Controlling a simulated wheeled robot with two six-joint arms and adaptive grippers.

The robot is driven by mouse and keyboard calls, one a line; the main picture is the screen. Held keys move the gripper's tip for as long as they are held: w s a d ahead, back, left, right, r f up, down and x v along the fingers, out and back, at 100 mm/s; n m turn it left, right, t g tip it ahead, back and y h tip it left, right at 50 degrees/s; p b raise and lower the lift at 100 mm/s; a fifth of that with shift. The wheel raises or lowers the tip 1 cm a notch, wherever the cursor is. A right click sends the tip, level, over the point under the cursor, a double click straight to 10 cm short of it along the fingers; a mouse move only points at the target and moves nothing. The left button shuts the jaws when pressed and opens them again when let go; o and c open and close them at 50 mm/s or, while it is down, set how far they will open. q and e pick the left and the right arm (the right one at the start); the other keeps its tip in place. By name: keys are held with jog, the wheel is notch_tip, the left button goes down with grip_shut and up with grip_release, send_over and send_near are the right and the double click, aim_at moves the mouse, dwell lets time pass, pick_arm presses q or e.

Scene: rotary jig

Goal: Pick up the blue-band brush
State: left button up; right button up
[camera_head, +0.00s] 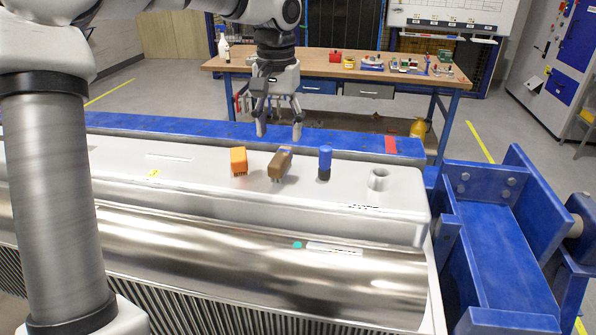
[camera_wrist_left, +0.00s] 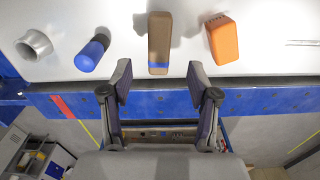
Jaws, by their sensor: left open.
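The blue-band brush (camera_head: 280,163) is a brown block with a blue band near one end. It lies on the white top of the jig (camera_head: 340,190), between an orange brush and a blue cylinder. In the left wrist view the brush (camera_wrist_left: 159,40) is upper centre, with its banded end toward my fingers. My left gripper (camera_head: 279,130) is open and empty, above and behind the brush in the head view. In the left wrist view its spread fingers (camera_wrist_left: 159,78) line up with the brush, apart from it. My right gripper is not in view.
The orange brush (camera_head: 238,161) is left of the brown one. The blue-and-black cylinder (camera_head: 325,163) and a metal ring (camera_head: 378,179) are to the right. A blue rail (camera_head: 350,144) runs behind. A workbench (camera_head: 310,62) with small items stands further back.

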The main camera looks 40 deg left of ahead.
aim_at(281, 156)
pick_arm(q)
jog(key=f, duration=0.3)
jog(key=f+p, duration=0.1)
jog(key=f, duration=0.2)
jog(key=shift+w+d+f, duration=0.1)
jog(key=shift+d+f, duration=0.05)
jog(key=shift+d, duration=0.05)
jog(key=shift+a+f, duration=0.1)
jog(key=shift+f, duration=0.2)
jog(key=shift+a, duration=0.1)
jog(key=shift+f, duration=0.25)
grip_shut()
